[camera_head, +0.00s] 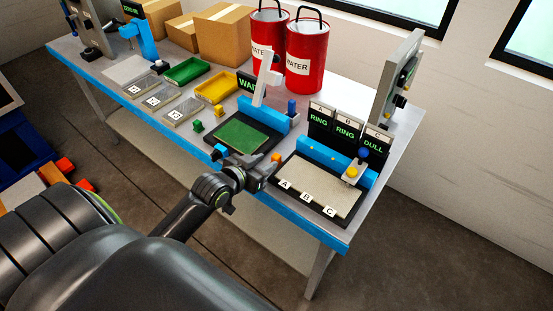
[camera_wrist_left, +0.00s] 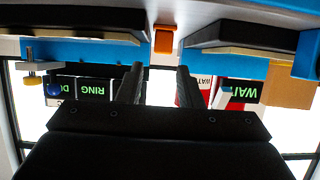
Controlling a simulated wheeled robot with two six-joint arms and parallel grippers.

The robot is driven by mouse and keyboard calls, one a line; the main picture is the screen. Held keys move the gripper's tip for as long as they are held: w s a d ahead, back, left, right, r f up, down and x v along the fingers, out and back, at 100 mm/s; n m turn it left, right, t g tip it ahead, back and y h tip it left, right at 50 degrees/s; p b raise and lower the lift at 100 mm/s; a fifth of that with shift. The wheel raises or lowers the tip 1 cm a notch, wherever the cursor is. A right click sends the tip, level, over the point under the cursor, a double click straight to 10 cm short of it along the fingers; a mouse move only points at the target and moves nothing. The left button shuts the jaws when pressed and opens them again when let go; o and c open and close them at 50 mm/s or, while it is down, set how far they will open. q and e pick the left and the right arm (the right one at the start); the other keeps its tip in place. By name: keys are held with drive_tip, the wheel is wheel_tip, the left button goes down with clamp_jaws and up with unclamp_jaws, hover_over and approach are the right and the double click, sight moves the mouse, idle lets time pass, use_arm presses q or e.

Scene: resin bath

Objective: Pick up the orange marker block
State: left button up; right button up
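The small orange marker block (camera_head: 277,157) sits near the front edge of the table, between the green-topped station and the A-B-C tray. In the left wrist view, which is upside down, the orange block (camera_wrist_left: 164,39) shows beyond the fingertips, roughly in line with the gap between them. My left gripper (camera_head: 261,170) is just in front of the block in the head view. Its two fingers (camera_wrist_left: 159,70) stand apart with nothing between them. I cannot tell its exact distance from the block. My right gripper is in neither view.
The A-B-C tray (camera_head: 330,207) with a blue back bar is right of the block. The green-topped station (camera_head: 242,136) is left of it. A WAIT sign (camera_head: 247,84), RING/RING/DULL signs (camera_head: 345,130) and red water buckets (camera_head: 306,58) stand behind.

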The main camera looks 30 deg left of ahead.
sight(276, 156)
use_arm(q)
drive_tip(key=shift+p+x, duration=0.45)
drive_tip(key=shift+x, duration=2.25)
drive_tip(key=shift+a+f, duration=0.1)
drive_tip(key=shift+a, duration=0.1)
drive_tip(key=shift+s, duration=0.1)
clamp_jaws()
